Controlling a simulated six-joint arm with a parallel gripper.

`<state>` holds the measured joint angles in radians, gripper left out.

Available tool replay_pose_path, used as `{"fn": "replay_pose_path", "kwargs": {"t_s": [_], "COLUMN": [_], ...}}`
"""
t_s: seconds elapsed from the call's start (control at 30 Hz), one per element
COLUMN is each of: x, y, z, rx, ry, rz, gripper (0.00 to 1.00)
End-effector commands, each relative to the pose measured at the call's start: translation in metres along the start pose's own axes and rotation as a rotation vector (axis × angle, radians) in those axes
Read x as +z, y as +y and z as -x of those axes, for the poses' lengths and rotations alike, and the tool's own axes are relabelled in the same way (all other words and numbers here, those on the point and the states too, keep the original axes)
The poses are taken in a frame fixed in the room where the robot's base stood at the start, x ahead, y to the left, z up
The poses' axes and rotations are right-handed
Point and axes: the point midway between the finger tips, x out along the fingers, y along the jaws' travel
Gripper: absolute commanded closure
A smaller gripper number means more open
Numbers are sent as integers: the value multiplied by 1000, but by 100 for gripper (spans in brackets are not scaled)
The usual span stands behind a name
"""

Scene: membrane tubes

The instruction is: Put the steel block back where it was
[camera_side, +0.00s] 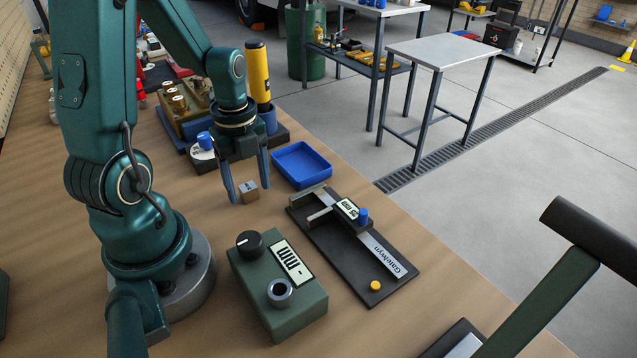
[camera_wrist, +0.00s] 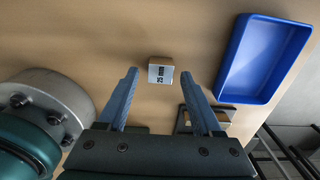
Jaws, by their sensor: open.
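In the wrist view the steel block (camera_wrist: 161,71) shows the label "25 mm". My gripper (camera_side: 249,194) points down with its fingers spread, and the block appears between the fingertips. In the wrist view, gaps show between the block and both fingers of my gripper (camera_wrist: 160,74). The exact height of the fingertips relative to the block is hard to tell.
The blue tray looks empty. A caliper (camera_side: 380,250) lies on a black board (camera_side: 330,255) to the right. A green box with a black knob (camera_side: 249,243) stands nearer the camera. A yellow cylinder (camera_side: 257,72) stands behind my gripper. Bare bench surrounds the block.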

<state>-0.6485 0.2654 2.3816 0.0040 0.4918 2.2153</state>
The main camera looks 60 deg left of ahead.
Motion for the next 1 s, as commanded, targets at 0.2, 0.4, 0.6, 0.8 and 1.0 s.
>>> {"fn": "replay_pose_path", "kwargs": {"t_s": [0.2, 0.4, 0.6, 0.8, 1.0], "x": [1, 2, 1, 1, -2], "y": [-2, -2, -2, -1, 0], "z": [15, 49, 86, 112, 123], "rx": [-6, -9, -7, -4, -6], "ry": [-5, -7, -5, -3, -5], "rz": [0, 0, 0, 0, 17], "gripper": [33, 33, 33, 33, 33]}}
